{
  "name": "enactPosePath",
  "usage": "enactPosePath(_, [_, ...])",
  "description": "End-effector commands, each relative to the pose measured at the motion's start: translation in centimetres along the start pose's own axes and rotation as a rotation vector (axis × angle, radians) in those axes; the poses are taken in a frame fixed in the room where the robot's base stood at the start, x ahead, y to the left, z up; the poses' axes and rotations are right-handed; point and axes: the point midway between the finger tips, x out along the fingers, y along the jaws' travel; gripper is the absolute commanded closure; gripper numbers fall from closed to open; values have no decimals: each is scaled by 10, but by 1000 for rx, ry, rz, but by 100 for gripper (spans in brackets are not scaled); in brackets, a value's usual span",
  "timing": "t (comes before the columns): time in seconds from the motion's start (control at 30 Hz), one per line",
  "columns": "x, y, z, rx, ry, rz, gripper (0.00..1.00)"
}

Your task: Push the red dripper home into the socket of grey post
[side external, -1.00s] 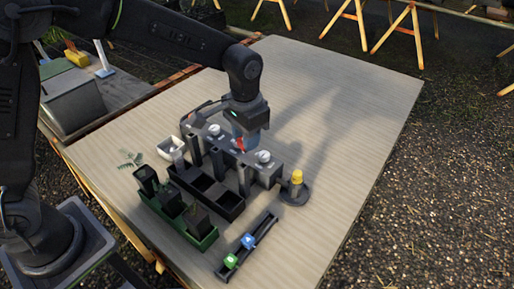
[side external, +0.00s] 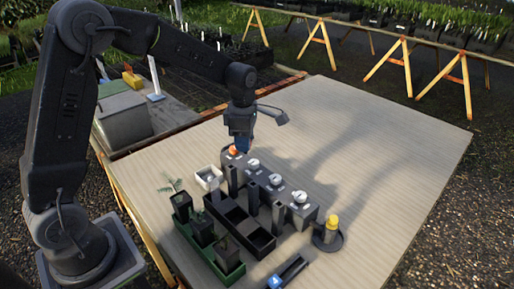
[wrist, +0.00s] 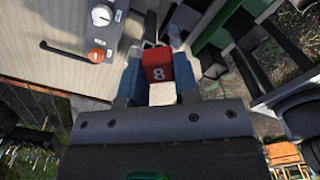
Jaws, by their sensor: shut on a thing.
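My gripper (wrist: 157,78) is shut on the red dripper (wrist: 158,65), a red block marked 8 between its blue fingers in the wrist view. In the side view my gripper (side external: 243,146) hangs by the far left end of the knobbed grey box; the dripper is hidden there. Several dark upright posts stand along the front of that box, one at its left (side external: 231,180) and one further right (side external: 277,218). I cannot tell which is the grey post, and no socket opening shows clearly. The dripper is apart from the posts in the wrist view.
The grey box (side external: 264,187) carries an orange knob (side external: 233,150) and several white knobs. In front are a black compartment tray (side external: 262,244), a green tray (side external: 232,274) with dark pots and a white box (side external: 208,178). A yellow piece (side external: 332,221) stands right. The table's right side is clear.

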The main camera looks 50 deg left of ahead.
Motion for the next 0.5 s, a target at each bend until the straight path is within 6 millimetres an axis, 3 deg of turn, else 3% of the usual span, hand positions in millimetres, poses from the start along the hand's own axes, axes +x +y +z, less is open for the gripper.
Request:
enactPosePath(0.2, [0,18,-31,-510,0,0,93])
enactPosePath(0.5, [3,30,-56,-938,2,-2,93])
